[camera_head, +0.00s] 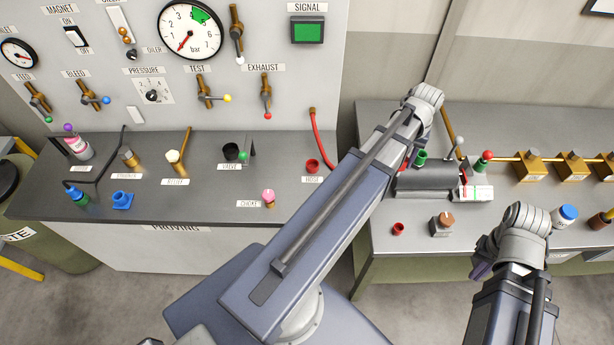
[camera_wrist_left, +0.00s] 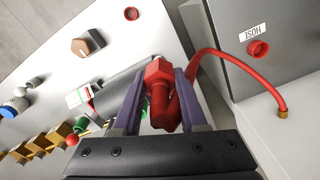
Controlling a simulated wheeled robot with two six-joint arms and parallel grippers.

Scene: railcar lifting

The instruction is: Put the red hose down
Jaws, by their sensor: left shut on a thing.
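The red hose (camera_head: 322,138) comes from a brass fitting on the proving panel and runs behind my left arm in the head view. In the left wrist view my left gripper (camera_wrist_left: 160,98) is shut on the red hose's end (camera_wrist_left: 158,78), a red hex-shaped coupling between the purple fingers. The hose curves right to its brass fitting. The red hose holder (camera_head: 312,165), labelled HOSE, stands empty on the grey bench; it also shows in the left wrist view (camera_wrist_left: 258,50). My right gripper (camera_head: 482,270) is low at the right, its fingers mostly hidden by the wrist.
The proving bench (camera_head: 230,205) holds a pink choke knob (camera_head: 268,196) and a valve cup (camera_head: 231,152). The right bench (camera_head: 390,265) carries a dark grey block (camera_head: 425,181), a red ring (camera_head: 398,229) and brass blocks (camera_head: 530,167). A gap separates the benches.

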